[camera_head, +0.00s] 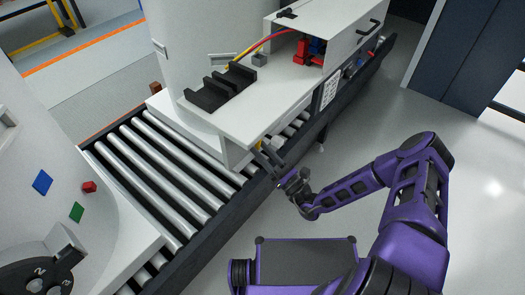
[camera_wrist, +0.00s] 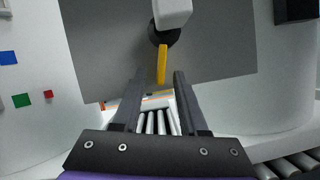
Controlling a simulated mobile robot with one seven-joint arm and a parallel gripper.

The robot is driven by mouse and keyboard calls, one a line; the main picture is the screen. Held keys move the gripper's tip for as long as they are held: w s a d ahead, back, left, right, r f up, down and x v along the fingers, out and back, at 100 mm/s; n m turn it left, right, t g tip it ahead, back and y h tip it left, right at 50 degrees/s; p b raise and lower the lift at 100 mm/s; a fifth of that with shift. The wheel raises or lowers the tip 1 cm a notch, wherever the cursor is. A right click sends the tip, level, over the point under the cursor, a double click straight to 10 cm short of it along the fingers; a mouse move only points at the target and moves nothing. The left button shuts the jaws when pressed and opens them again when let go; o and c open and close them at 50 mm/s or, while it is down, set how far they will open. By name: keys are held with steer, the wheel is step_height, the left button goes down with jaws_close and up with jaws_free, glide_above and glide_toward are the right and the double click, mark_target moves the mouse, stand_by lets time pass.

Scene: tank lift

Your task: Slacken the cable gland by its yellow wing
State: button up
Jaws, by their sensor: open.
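The yellow wing (camera_wrist: 161,64) hangs straight down from the round black cable gland (camera_wrist: 165,36) in the wrist view. A pale block in front hides the gland's upper part. My gripper (camera_wrist: 159,74) is open, with one dark finger on each side of the wing's lower end in the picture. Gaps show on both sides, and I cannot tell how deep the wing sits between the fingers. In the head view my gripper (camera_head: 267,158) is under the near end of the white bench, where a small yellow spot (camera_head: 261,144) shows, mostly hidden.
The white bench (camera_head: 215,116) overhangs the roller conveyor (camera_head: 165,160), with black clamps on top. A large white tank (camera_head: 195,45) stands behind it. Another tank (camera_head: 60,190) with coloured marks and a numbered dial is at left. Floor right of my arm is clear.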

jaws_close()
steer(key=shift+d+f, duration=0.1)
stand_by(0.4)
steer(key=w+d+r+n+g+b, duration=0.1)
steer(key=w+n+g, duration=0.1)
steer(key=n, duration=0.6)
steer(key=w+d+r+n+g+y+b, duration=0.1)
steer(key=w+d+r+n+g+b, duration=0.1)
steer(key=n+g, duration=0.3)
steer(key=w+d+r+n+g+y+b, duration=0.1)
steer(key=w+n+g+b, duration=0.1)
steer(key=n, duration=0.8)
steer(key=shift+d+r+n+g, duration=0.3)
steer(key=shift+n+g, duration=0.1)
steer(key=shift+g, duration=0.3)
